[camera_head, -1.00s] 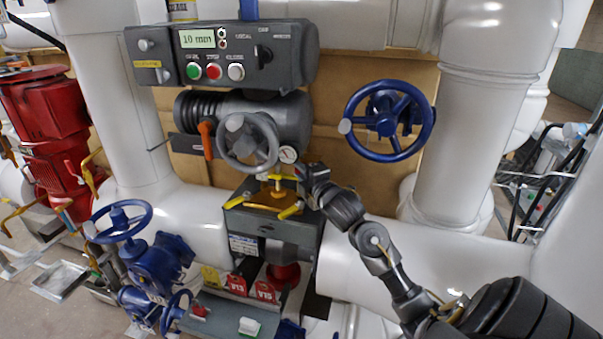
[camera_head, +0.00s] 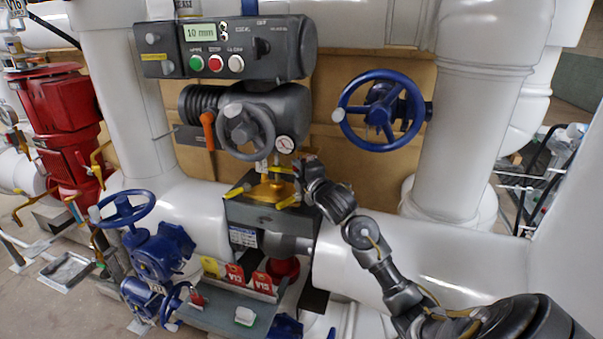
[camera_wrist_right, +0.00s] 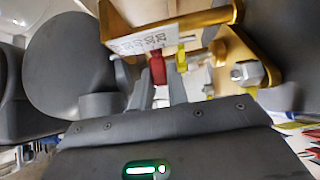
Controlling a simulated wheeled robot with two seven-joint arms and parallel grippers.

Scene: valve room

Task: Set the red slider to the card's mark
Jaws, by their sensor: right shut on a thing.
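The red slider (camera_wrist_right: 157,68) is a small red piece between the fingertips of my right gripper (camera_wrist_right: 156,85) in the right wrist view. The gripper is shut on it. A yellow piece (camera_wrist_right: 181,57) stands just right of it. A white scale plate (camera_wrist_right: 142,40) with printed figures lies just behind, beside a gold bracket (camera_wrist_right: 232,58). In the head view my right gripper (camera_head: 302,171) reaches the brass and yellow fitting (camera_head: 272,190) on the grey valve body, and hides the slider. I cannot make out the card's mark. My left gripper is not in view.
A grey control box (camera_head: 280,48) with a display reading 10 mm hangs above. A grey handwheel (camera_head: 240,122) is just above my gripper and a blue handwheel (camera_head: 383,108) is to its right. Red tags (camera_head: 235,274) and blue valves (camera_head: 155,250) sit below.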

